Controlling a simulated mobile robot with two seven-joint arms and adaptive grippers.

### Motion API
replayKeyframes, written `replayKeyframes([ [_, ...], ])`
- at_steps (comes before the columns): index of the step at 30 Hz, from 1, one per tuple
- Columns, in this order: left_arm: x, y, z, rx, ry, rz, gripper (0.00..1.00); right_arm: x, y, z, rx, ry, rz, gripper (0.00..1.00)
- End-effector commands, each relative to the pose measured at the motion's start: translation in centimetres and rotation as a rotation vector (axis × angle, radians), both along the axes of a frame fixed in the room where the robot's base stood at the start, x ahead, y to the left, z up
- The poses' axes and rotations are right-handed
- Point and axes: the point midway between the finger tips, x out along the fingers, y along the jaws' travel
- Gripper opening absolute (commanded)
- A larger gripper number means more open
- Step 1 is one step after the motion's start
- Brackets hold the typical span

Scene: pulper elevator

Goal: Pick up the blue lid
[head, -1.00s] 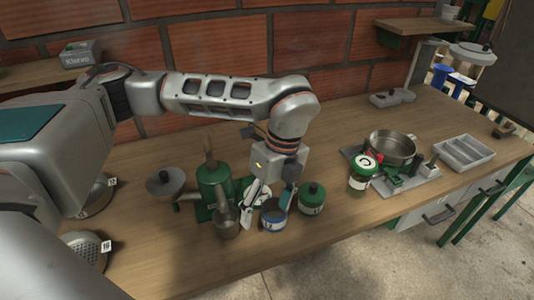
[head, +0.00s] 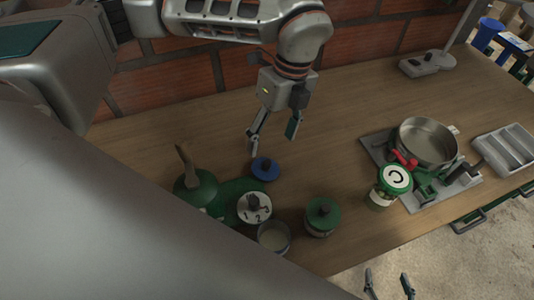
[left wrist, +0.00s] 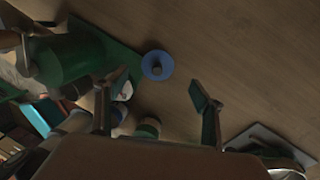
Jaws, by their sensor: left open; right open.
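The blue lid (head: 265,168), a flat disc with a dark knob, lies knob up at the far edge of a green mat. My left gripper (head: 272,141) is open and empty, pointing down above and just beyond the lid. In the left wrist view the lid (left wrist: 152,72) shows ahead, between the lines of the two spread fingers (left wrist: 158,82), and nothing is held. An open jar (head: 273,238) stands nearer the table's front edge. My right gripper (head: 389,286) is open at the bottom of the head view, in front of the table, away from the lid.
Near the lid stand a green pot (head: 196,192) with a wooden handle, a white numbered dial (head: 254,208) and a green-lidded jar (head: 322,217). Right are a C-marked jar (head: 395,182) and steel pan (head: 427,143). The table behind the lid is clear.

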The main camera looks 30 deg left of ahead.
Motion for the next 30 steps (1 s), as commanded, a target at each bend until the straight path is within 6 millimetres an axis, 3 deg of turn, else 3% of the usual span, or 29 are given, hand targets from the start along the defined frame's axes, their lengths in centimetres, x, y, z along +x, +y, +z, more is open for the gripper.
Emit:
replayKeyframes([
  [18,-1.8,0.3,-6.8,0.001,0.003,0.001,0.68,-0.7,-0.2,-0.7,-0.005,0.018,0.002,0.58],
  [28,-1.9,0.4,-7.4,0.001,0.001,0.001,0.68,-0.5,-0.2,-0.5,-0.005,0.012,0.001,0.58],
  [30,-1.8,0.4,-7.4,0.001,0.001,0.001,0.5,-0.5,-0.1,-0.5,-0.004,0.011,0.002,0.58],
])
